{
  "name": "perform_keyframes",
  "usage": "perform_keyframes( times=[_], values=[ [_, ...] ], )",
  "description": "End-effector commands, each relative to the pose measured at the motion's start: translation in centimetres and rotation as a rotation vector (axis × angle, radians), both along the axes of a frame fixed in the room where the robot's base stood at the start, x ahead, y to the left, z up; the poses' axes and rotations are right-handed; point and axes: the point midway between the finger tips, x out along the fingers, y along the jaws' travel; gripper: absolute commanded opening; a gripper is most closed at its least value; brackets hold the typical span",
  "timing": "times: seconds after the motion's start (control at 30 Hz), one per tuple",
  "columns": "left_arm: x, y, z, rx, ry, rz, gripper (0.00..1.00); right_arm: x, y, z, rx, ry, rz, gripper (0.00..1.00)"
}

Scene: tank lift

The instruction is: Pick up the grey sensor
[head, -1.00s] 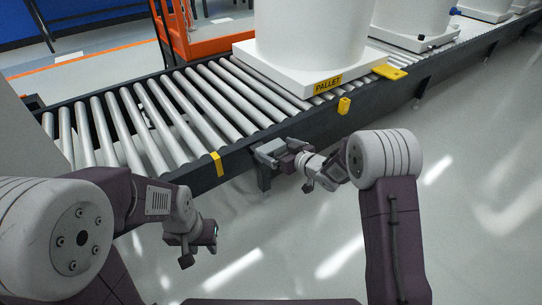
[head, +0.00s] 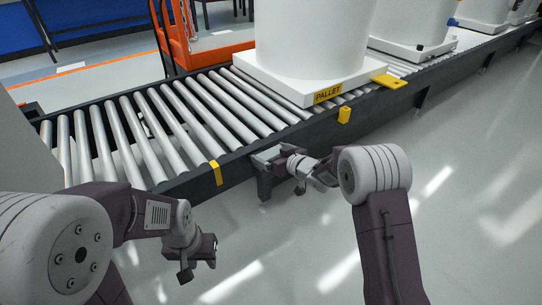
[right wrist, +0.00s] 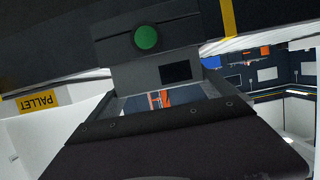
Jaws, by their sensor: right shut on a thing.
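The grey sensor (right wrist: 135,72) is a grey box with a round green button and a dark rectangular panel. In the right wrist view it sits straight ahead, between the fingers and in front of the dark conveyor rail. My right gripper (head: 268,157) is at the near side of the conveyor and is shut on the sensor. In the head view the sensor is hard to tell apart from the grey fingers. My left gripper (head: 207,246) hangs empty above the floor, left of the right gripper; its finger gap is not clear.
The roller conveyor (head: 180,120) runs from the left to the far right. A white pallet (head: 292,86) with a yellow label carries a large white tank (head: 310,35). An orange frame (head: 205,52) stands behind. The floor in front is clear.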

Motion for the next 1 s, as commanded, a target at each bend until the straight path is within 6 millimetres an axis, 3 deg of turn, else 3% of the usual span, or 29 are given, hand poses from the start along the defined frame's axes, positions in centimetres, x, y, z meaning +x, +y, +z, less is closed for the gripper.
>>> perform_keyframes(
  times=[0.03,0.17,0.5,0.7,1.0],
  values=[
    [0.0,0.0,1.2,0.0,0.0,0.0,0.36,0.0,0.0,1.5,0.0,-0.002,0.0,0.51],
    [0.0,0.0,3.6,0.0,0.0,0.0,0.36,0.0,0.0,4.3,0.0,-0.004,0.001,0.51],
    [0.0,0.0,8.0,0.0,0.0,0.0,0.36,-4.0,-6.7,8.7,0.001,-0.001,-0.004,0.51],
    [0.0,0.0,9.4,0.0,0.0,0.0,0.36,-5.7,-9.3,10.2,0.001,-0.001,-0.002,0.51],
    [0.0,0.0,9.4,0.0,0.0,0.0,0.36,-6.2,-9.9,10.2,0.001,-0.001,0.001,0.51]
  ],
)
